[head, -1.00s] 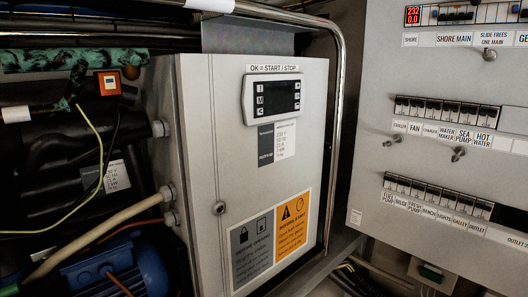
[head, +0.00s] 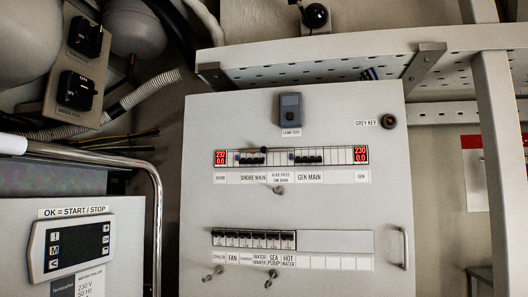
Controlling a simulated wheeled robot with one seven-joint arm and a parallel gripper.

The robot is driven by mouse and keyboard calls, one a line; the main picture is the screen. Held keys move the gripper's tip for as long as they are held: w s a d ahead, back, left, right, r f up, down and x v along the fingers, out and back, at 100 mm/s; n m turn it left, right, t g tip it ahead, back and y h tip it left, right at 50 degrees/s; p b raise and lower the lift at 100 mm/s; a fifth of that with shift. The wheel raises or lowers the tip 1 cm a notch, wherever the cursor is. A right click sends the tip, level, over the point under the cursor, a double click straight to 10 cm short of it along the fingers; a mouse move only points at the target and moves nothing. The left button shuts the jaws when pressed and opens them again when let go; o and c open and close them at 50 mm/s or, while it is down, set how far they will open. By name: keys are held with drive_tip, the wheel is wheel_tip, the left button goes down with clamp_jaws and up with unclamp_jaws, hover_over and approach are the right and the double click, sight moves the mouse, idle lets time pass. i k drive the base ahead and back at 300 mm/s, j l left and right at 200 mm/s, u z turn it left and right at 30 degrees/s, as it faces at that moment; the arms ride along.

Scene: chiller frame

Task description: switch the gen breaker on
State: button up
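The breaker panel (head: 297,110) is a pale grey board in the middle of the head view. Its top row holds a group of small dark breakers (head: 309,159) above the label GEN MAIN (head: 309,177). A similar dark group, the shore main breaker (head: 251,158), sits to its left. A label between them reads roughly SLIDE FREES ONE MAIN (head: 278,177), with a small metal knob (head: 278,190) below it. Red displays read about 232 and 0.0 on the left, and 230 and 0.0 on the right. The lever positions are too small to tell. My gripper is not in view.
A second breaker row (head: 253,239) sits lower, with a handle (head: 403,248) at right. A grey key switch (head: 388,122) and a leak test box (head: 290,109) are above. The chiller cabinet (head: 120,240) and a bent metal rail (head: 155,200) stand at left. A shelf overhangs the panel.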

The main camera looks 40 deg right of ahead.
sight(298, 160)
drive_tip(key=l+z, duration=0.1)
drive_tip(key=z, duration=0.3)
drive_tip(key=l+z, duration=0.1)
drive_tip(key=z, duration=0.3)
drive_tip(key=i+l+z, duration=0.1)
drive_tip(key=z, duration=0.3)
drive_tip(key=l+z, duration=0.1)
drive_tip(key=z, duration=0.3)
